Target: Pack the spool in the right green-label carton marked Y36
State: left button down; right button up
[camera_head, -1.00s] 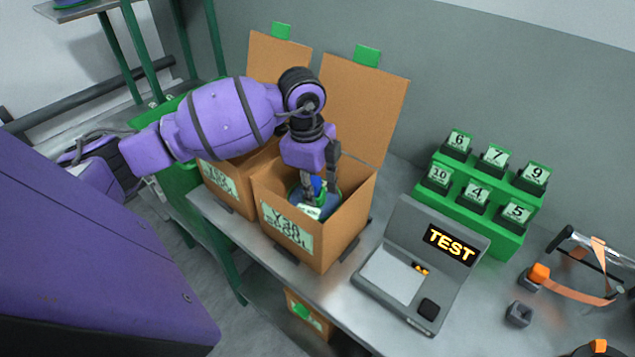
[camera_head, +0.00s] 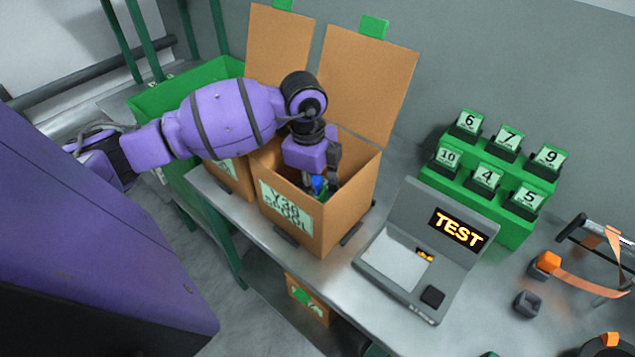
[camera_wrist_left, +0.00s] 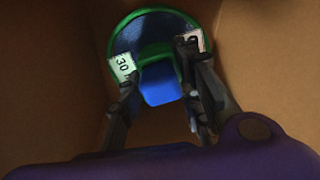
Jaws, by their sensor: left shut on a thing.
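The right green-label carton (camera_head: 346,214) stands open on the bench with its flap raised. Its front label starts with Y3; the last digit is blurred. My left gripper (camera_head: 319,184) reaches down inside this carton, shut on the spool (camera_head: 318,188). In the left wrist view the spool (camera_wrist_left: 150,38) has a green rim, a dark blue face and a bright blue part in the middle. A white tag on it seems to read 30. The fingers hold it between brown carton walls. I cannot tell whether it touches the carton floor. My right gripper is not in view.
A second carton (camera_head: 231,176) stands close on the left, partly behind my left arm. A grey TEST device (camera_head: 423,256) sits to the right. Behind it is a green rack (camera_head: 513,231) of numbered blocks. A clamp-like tool with an orange strap (camera_head: 588,275) lies far right.

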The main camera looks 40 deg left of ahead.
pick_arm(q)
jog(key=shift+f, duration=0.1)
jog(key=c, duration=1.2)
grip_release()
jog(key=r, duration=0.8)
jog(key=s+r, duration=0.1)
jog(key=r, duration=0.3)
jog(key=shift+a, duration=0.35)
